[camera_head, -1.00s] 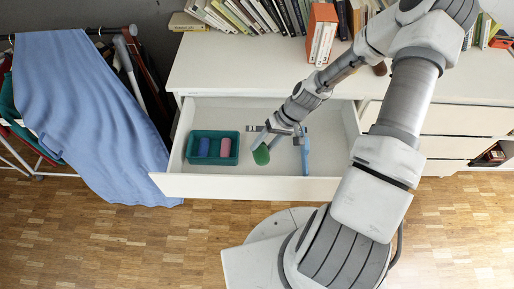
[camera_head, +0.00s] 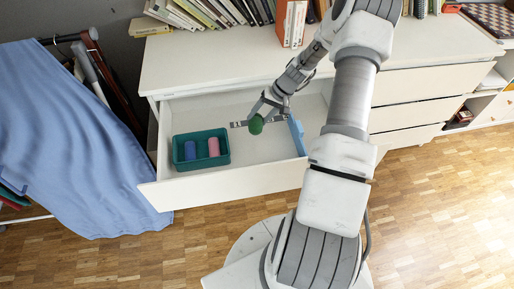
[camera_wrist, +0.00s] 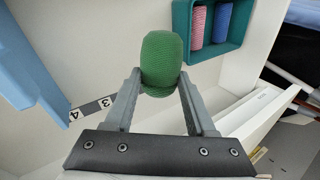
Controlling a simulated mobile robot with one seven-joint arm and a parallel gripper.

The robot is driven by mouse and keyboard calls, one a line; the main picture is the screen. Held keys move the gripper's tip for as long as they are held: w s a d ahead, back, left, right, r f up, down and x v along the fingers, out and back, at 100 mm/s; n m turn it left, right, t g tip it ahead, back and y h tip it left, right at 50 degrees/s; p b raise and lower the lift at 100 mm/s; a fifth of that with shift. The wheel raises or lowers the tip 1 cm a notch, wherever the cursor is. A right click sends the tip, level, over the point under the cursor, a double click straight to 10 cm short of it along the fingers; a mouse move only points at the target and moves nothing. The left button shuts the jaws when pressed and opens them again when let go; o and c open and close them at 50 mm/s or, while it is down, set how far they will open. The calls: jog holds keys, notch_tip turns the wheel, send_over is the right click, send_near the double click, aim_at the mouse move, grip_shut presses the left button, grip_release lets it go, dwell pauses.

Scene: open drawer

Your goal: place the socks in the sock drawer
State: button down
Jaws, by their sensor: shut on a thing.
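A green rolled sock (camera_head: 256,125) is held in my gripper (camera_head: 263,108) over the open drawer (camera_head: 225,187). The wrist view shows the green sock (camera_wrist: 162,62) between the two fingertips of my gripper (camera_wrist: 160,80), which are shut on it. A teal box (camera_head: 201,166) sits in the left part of the drawer, to the left of my gripper. In it stand a blue sock roll (camera_head: 190,150) and a pink sock roll (camera_head: 214,147), side by side. In the wrist view, the teal box (camera_wrist: 240,42) is at upper right, apart from the green sock.
A light blue divider (camera_head: 297,134) stands in the drawer right of my gripper. A strip with numbers (camera_wrist: 92,109) lies on the drawer floor. Books (camera_head: 215,10) line the dresser top. A blue cloth (camera_head: 70,135) hangs at the left.

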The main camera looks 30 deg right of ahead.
jog(key=w+d+m+t+b, duration=0.15)
jog(key=w+d+b, duration=0.3)
jog(key=d, duration=0.45)
jog(key=b, duration=0.2)
send_near(250, 144)
jog(key=shift+w+a+r+m+g+h, duration=0.15)
jog(key=shift+w+a+m+g+h, duration=0.1)
jog(key=shift+w+a, duration=0.3)
jog(key=shift+w+a+r+m+g+h, duration=0.1)
jog(key=shift+w+a+r+m+h, duration=0.1)
jog(key=shift+w+a, duration=0.3)
jog(key=shift+s+a+f+b, duration=0.1)
jog(key=shift+f+b, duration=0.3)
jog(key=shift+f, duration=0.6)
jog(key=shift+s+a+f+b, duration=0.1)
jog(key=shift+f+b, duration=0.25)
jog(key=shift+f, duration=0.65)
jog(key=shift+f, duration=0.1)
jog(key=shift+f, duration=0.15)
jog(key=c, duration=0.5)
grip_release()
